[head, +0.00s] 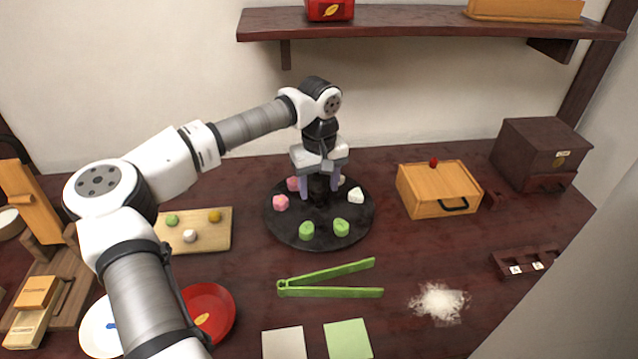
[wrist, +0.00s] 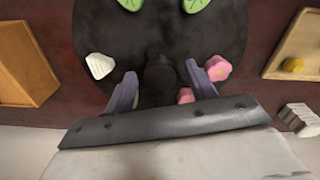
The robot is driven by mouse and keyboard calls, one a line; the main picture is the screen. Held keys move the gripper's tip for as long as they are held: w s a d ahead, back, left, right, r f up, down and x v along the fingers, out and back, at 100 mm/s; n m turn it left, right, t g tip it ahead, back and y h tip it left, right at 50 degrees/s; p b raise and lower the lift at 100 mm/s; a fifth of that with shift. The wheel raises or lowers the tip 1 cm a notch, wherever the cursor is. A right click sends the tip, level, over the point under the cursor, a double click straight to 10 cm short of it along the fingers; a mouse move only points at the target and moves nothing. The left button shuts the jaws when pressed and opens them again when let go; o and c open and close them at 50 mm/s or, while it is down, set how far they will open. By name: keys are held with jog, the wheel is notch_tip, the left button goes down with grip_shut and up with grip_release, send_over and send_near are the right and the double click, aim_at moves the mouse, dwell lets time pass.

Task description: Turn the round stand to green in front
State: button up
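The round stand (head: 325,216) is a black disc near the middle of the table. Two green pieces (head: 306,230) sit at its front, side by side. Pink pieces (head: 281,203) are on its left, and a white piece (head: 356,196) is on its right. My gripper (head: 320,193) points down over the stand's rear half. In the wrist view its two purple fingers (wrist: 162,90) are apart on either side of a dark central knob (wrist: 160,72), with gaps visible. The stand also shows there (wrist: 160,28). The gripper's body hides part of the stand's back.
A wooden board (head: 220,236) with small balls lies left of the stand. Green tongs (head: 330,292) lie in front. A wooden box (head: 438,188) stands to the right. White powder (head: 440,302) and two paper squares (head: 348,340) are nearer the front. A shelf (head: 420,22) hangs behind.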

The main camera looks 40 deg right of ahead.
aim_at(319, 187)
notch_tip(319, 187, up, 14)
dwell(0.7)
jog(key=shift+f, duration=0.15)
